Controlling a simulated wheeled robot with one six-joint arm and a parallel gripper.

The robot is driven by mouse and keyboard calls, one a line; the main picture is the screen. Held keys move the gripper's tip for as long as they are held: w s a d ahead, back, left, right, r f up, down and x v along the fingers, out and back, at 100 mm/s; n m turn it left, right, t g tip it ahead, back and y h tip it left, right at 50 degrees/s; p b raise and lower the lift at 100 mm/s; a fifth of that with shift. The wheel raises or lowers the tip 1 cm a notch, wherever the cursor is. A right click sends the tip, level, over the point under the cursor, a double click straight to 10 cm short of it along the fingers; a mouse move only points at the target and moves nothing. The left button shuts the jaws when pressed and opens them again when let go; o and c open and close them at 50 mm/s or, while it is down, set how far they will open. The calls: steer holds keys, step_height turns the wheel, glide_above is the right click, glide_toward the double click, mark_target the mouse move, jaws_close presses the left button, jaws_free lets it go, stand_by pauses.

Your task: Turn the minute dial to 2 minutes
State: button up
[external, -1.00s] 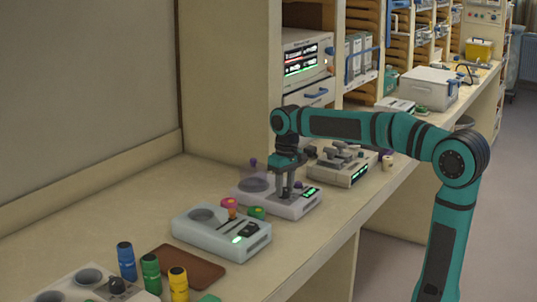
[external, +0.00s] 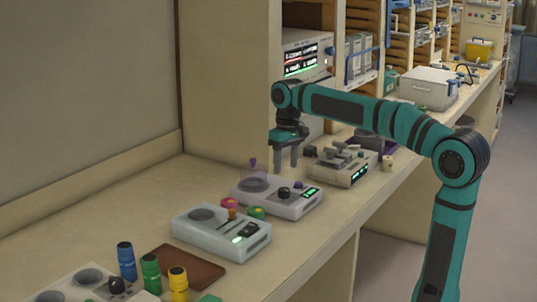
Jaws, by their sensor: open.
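A white device (external: 313,207) stands on the bench. It has a small black dial (external: 284,194), a second dark knob near its lit green display (external: 310,191), and a clear dome (external: 252,181) with a purple knob on top. I take the black dial to be the minute dial; its markings are too small to read. My gripper (external: 286,167) points down above this dial, clear of it. Its fingers are apart with nothing between them.
Another device with metal parts (external: 345,166) stands just to the right. Blue, green and yellow bottles (external: 150,272) are at front left. The bench's front strip is clear.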

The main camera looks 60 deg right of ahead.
step_height(320, 180, up, 10)
steer(key=shift+d+f, duration=0.2)
steer(key=shift+s, duration=0.1)
stand_by(0.4)
steer(key=s+a+f+t, duration=0.1)
steer(key=s+a+t, duration=0.2)
steer(key=s+t, duration=0.2)
steer(key=s+a+f+n+t, duration=0.1)
steer(key=s+a+f+t, duration=0.1)
steer(key=s+t, duration=0.4)
steer(key=s+a+f+n+t, duration=0.1)
steer(key=s+a+t, duration=0.3)
steer(key=s, duration=0.6)
steer(key=shift+a+f+t+h, duration=0.2)
steer(key=shift+f+t+h, duration=0.1)
steer(key=shift+t, duration=0.8)
